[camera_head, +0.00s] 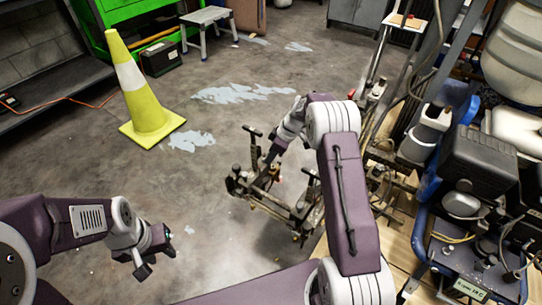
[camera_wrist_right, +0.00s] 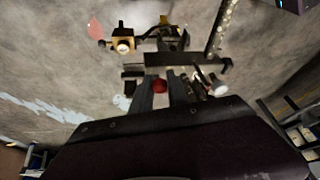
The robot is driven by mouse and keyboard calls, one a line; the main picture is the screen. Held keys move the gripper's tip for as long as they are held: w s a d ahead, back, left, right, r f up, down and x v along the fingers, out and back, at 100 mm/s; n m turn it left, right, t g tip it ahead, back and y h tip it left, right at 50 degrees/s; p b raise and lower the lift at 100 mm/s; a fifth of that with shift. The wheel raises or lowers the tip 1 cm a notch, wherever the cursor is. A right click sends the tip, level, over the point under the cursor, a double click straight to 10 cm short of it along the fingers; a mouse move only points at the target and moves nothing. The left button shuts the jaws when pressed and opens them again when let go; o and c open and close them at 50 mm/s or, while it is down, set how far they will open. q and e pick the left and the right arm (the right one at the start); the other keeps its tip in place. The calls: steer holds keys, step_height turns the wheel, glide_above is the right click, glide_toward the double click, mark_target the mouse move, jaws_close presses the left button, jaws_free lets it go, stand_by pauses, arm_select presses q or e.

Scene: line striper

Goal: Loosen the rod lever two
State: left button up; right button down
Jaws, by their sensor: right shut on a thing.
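The line striper (camera_head: 470,165) stands at the right of the head view. Its dark rod-and-clamp assembly (camera_head: 270,203) reaches out to the left over the floor. My right gripper (camera_head: 273,160) is at the upper part of this assembly. In the right wrist view, its two dark fingers (camera_wrist_right: 162,92) are shut around a small red knob (camera_wrist_right: 159,85), which I take to be the rod lever. The lever's shaft is hidden by the fingers and dark bars. My left gripper (camera_head: 153,260) is open and empty, low at the left, well away from the striper.
A yellow-green cone (camera_head: 143,95) with a white band stands on the floor at the back left. A grey step stool (camera_head: 206,24) and green shelving (camera_head: 110,20) are behind it. The floor at the centre left is clear.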

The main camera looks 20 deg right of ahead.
steer(key=p, duration=0.2)
steer(key=r+g+p, duration=0.1)
steer(key=p, duration=0.1)
steer(key=h+p, duration=0.1)
steer(key=p, duration=0.1)
steer(key=shift+w+a+r, duration=0.3)
steer(key=shift+r, duration=0.05)
steer(key=shift+w+a+f+g+p, duration=0.1)
steer(key=shift+w+f+g+p, duration=0.05)
steer(key=shift+f+g+p, duration=0.2)
steer(key=shift+w+f+g+h+p, duration=0.1)
steer(key=shift+g+h+p, duration=0.2)
steer(key=shift+h, duration=0.1)
